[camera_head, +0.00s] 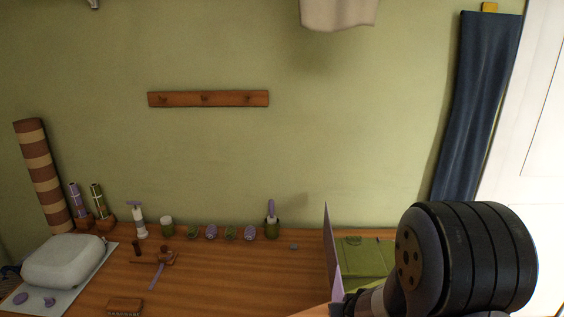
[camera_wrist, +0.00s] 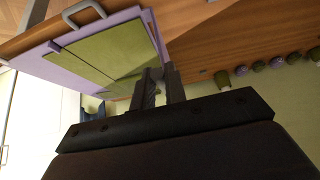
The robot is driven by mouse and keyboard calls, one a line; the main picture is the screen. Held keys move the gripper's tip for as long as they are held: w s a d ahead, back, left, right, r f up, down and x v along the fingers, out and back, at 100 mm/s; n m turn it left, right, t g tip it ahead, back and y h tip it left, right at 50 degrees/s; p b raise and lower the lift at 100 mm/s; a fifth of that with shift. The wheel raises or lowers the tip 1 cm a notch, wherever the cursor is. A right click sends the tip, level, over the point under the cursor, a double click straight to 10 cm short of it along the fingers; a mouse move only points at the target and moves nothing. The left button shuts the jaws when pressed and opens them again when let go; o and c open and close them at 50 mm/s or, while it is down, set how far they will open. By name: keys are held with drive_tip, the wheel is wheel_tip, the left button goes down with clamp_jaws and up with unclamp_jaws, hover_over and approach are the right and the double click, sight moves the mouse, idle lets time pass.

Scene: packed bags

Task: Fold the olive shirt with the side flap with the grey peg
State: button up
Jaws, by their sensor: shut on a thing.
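The olive shirt (camera_head: 365,258) lies on a purple folding board at the right of the table; it also shows in the wrist view (camera_wrist: 105,52). The board's side flap (camera_head: 332,258) stands up steeply along the shirt's left side in the head view. In the wrist view the flap (camera_wrist: 155,30) is seen nearly edge-on. My gripper (camera_wrist: 162,78) is at this flap's edge, its fingers close together on a small thing, seemingly the grey peg, which the fingers mostly hide. In the head view my arm covers the gripper and the shirt's right part.
A grey rounded bag (camera_head: 62,262) rests on a pale mat at the left. Rolled clothes (camera_head: 211,232) and small bottles line the table's back. A wooden stand (camera_head: 160,258) with a purple piece lies mid-left. The table between it and the flap is mostly clear.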

drive_tip(key=shift+a+f, duration=0.1)
drive_tip(key=shift+a, duration=0.65)
drive_tip(key=a+b, duration=0.1)
drive_tip(key=a+f+b, duration=0.1)
drive_tip(key=a+b, duration=0.1)
drive_tip(key=shift+w+a, duration=0.1)
drive_tip(key=shift+a, duration=0.05)
drive_tip(key=shift+f, duration=0.1)
drive_tip(key=a+b, duration=0.1)
drive_tip(key=a+f+b, duration=0.1)
drive_tip(key=a+b, duration=0.1)
drive_tip(key=shift+f+b, duration=0.25)
drive_tip(key=shift+b, duration=0.05)
drive_tip(key=shift+f, duration=0.1)
